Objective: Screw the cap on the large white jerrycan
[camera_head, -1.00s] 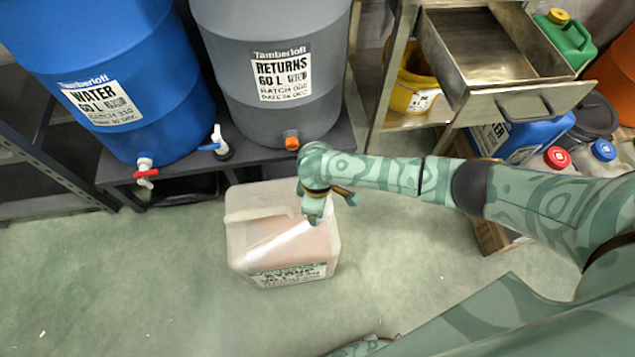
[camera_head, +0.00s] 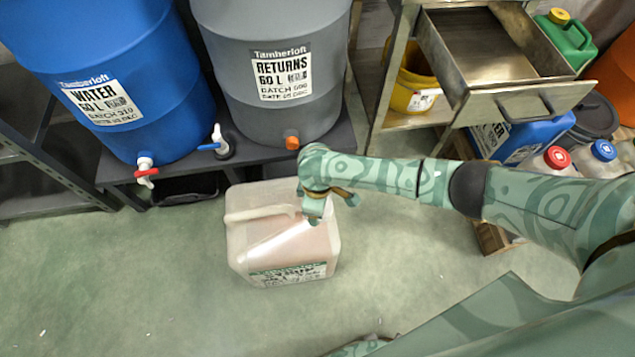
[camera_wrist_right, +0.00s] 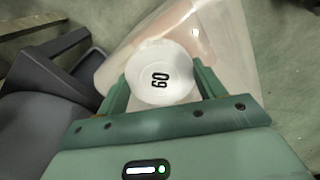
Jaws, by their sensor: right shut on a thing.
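The large white jerrycan (camera_head: 290,245) stands upright on the floor in the middle of the head view. It is translucent, with a label low on its front and a handle (camera_head: 262,213) on top. My right gripper (camera_head: 316,216) points down at the jerrycan's top right part, and the cap is hidden there by the gripper. In the right wrist view, my right gripper (camera_wrist_right: 160,88) is shut on a round white cap (camera_wrist_right: 161,72) marked 60. The cap is over the jerrycan's top (camera_wrist_right: 232,55); whether it sits on the neck's thread cannot be seen. My left gripper is not in view.
A blue drum (camera_head: 115,70) and a grey drum (camera_head: 275,75) with taps stand on a dark low stand behind the jerrycan. A metal shelf with an open drawer (camera_head: 525,102) is at the right, with several containers below. The floor in front and left is clear.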

